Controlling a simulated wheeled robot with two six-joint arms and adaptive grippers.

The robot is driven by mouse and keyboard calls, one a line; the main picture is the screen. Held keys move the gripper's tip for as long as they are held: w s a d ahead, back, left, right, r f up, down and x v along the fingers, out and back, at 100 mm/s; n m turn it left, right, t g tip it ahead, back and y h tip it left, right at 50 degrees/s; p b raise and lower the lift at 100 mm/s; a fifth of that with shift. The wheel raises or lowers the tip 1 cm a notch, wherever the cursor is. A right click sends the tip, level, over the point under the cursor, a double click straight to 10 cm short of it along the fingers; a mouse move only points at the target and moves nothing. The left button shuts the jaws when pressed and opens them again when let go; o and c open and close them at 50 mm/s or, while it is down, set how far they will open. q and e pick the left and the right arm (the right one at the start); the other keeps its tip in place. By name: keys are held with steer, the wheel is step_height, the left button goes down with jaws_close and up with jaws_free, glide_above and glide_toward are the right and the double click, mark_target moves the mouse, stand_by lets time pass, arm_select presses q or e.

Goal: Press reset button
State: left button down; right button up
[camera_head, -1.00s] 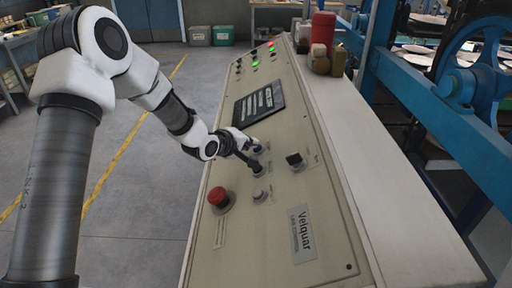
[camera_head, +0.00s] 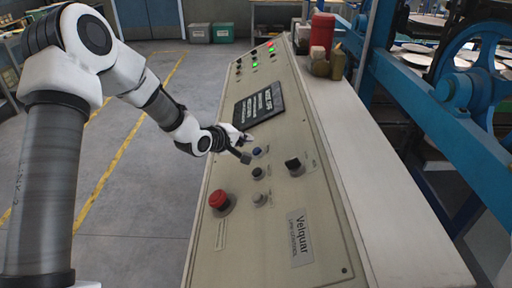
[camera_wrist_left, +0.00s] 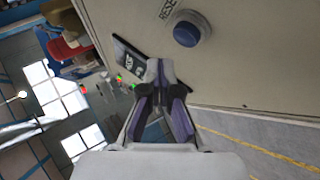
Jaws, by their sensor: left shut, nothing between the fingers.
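The blue reset button (camera_head: 257,151) is on the sloping control panel (camera_head: 276,190), below the dark screen. In the left wrist view the round blue button (camera_wrist_left: 187,30) sits beside lettering that reads "RESE", the rest cut off. My left gripper (camera_head: 244,154) is shut and empty, just left of the blue button and apart from it. In the left wrist view the closed fingers (camera_wrist_left: 161,78) are below and left of the button. My right gripper is not in view.
Near the button are a black button (camera_head: 258,172), a grey button (camera_head: 260,199), a black selector knob (camera_head: 293,164) and a red mushroom button (camera_head: 219,200). A screen (camera_head: 259,105) lies above. Red and brown containers (camera_head: 322,35) stand on the panel's back ledge. Blue machinery is at right.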

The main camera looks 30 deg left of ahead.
arm_select(q)
steer(key=r, duration=0.1)
steer(key=a+r+p, duration=0.1)
steer(key=s+r+p, duration=0.1)
steer(key=shift+a, duration=0.3)
stand_by(0.6)
